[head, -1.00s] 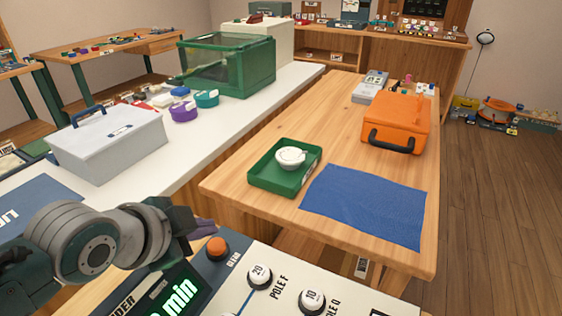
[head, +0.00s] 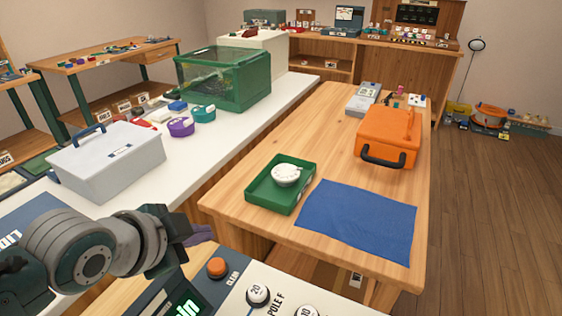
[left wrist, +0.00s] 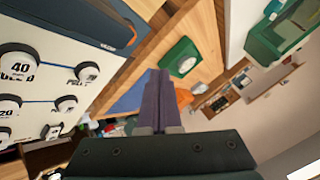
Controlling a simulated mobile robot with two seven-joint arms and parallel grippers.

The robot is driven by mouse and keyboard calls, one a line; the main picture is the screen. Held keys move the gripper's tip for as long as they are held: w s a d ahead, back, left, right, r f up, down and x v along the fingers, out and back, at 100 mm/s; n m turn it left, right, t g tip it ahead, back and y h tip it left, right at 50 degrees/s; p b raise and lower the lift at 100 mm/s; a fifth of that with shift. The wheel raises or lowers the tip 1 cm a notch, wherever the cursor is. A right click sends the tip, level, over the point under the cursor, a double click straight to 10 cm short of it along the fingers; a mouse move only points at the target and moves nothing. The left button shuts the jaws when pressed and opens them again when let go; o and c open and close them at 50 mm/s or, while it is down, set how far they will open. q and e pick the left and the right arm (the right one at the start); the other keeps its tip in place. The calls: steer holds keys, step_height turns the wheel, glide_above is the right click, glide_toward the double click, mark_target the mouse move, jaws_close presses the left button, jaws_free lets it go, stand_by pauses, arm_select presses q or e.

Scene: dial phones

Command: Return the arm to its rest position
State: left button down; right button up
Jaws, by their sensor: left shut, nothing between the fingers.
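My left arm comes in at the lower left of the head view. Its gripper (head: 203,234) shows as purple fingers just behind the dial panel (head: 262,290), mostly hidden by the wrist. In the left wrist view the two purple fingers (left wrist: 159,75) are together with nothing between them. The panel has an orange button (head: 217,267), white numbered knobs (head: 257,295) and a partly cut-off green display. The panel's knobs also show at the left of the left wrist view (left wrist: 18,68). My right gripper is not in view.
A wooden table (head: 228,205) holds a green tray (head: 262,204) with a white dial, a blue mat (head: 357,222) and an orange case (head: 388,137). A white counter (head: 225,125) on the left bears a grey box (head: 107,162) and a green clear-sided case (head: 222,78). Wooden floor is open at right.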

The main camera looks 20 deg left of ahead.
arm_select(q)
steer(key=s+d+r+n+g, duration=0.3)
steer(key=s+r, duration=0.1)
steer(key=s, duration=0.6)
steer(key=s+d+r+n+g, duration=0.2)
steer(key=s+d+r+n, duration=0.2)
steer(key=s, duration=0.5)
step_height(320, 180, up, 38)
steer(key=p, duration=3.8)
steer(key=shift+s+a+g+p, duration=0.25)
steer(key=shift+g+p, duration=0.05)
steer(key=shift+p, duration=0.05)
